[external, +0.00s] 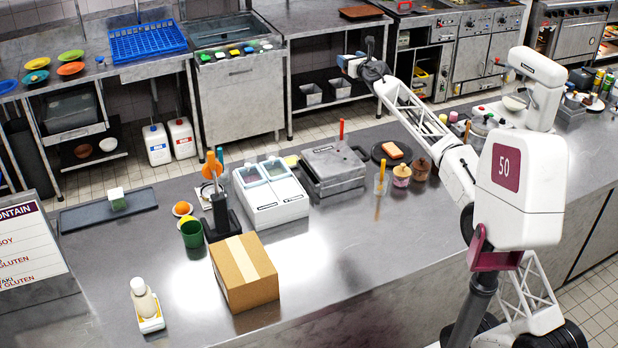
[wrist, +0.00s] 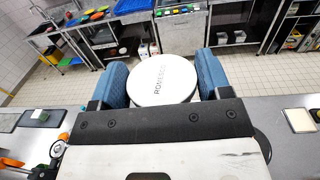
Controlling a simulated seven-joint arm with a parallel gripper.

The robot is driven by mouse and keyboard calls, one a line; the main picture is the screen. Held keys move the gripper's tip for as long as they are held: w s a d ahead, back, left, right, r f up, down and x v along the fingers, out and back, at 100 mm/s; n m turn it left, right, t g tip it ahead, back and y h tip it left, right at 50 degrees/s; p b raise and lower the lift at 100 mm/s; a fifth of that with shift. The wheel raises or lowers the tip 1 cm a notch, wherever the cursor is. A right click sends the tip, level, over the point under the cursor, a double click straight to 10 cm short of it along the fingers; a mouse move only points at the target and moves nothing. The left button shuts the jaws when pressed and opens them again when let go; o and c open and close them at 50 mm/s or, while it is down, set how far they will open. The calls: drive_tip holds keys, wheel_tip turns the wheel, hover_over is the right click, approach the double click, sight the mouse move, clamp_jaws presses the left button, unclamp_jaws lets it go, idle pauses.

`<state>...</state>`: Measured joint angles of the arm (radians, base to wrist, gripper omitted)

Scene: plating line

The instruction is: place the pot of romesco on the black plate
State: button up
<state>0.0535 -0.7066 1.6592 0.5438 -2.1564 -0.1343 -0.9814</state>
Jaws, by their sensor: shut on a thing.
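My gripper (external: 352,66) is raised high above the counter, towards its far side. In the wrist view its blue fingers (wrist: 167,80) are shut on the pot of romesco (wrist: 162,80), whose round white lid faces the camera with lettering on it. The pot's body is hidden below the lid, and the pot is hard to make out in the external view. The black plate (external: 377,154) lies on the counter, below and a little right of my gripper in the external view. An orange and white block sits on it.
A white two-well unit (external: 270,195), a cardboard box (external: 244,272) and a dark tray (external: 80,217) are farther left. The front counter middle is clear.

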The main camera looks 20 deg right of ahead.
drive_tip(key=shift+w+d+f+n+y, duration=0.2)
drive_tip(key=shift+w+d+y, duration=0.1)
drive_tip(key=shift+w+d, duration=0.25)
drive_tip(key=shift+w+d+f+n+y, duration=0.2)
drive_tip(key=shift+w+d+y, duration=0.15)
drive_tip(key=shift+d, duration=0.25)
drive_tip(key=shift+w+d+r+n+g+y, duration=0.2)
drive_tip(key=shift+w+d+n+g+y, duration=1.5)
drive_tip(key=shift+d, duration=2.5)
drive_tip(key=shift+w+d+r+n+g+y, duration=0.15)
drive_tip(key=shift+w+d+n+g+y, duration=0.3)
drive_tip(key=shift+d+n+g+y, duration=1.85)
drive_tip(key=shift+w+d+r+n+y, duration=0.2)
drive_tip(key=shift+w+d+n+y, duration=1.5)
drive_tip(key=shift+d, duration=4.35)
wheel_tip(320, 180, down, 34)
drive_tip(key=s+m+y, duration=0.1)
drive_tip(key=shift+m, duration=0.3)
drive_tip(key=shift+s+f, duration=0.1)
drive_tip(key=shift+f, duration=0.05)
drive_tip(key=shift+f, duration=3.1)
drive_tip(key=shift+f, duration=0.1)
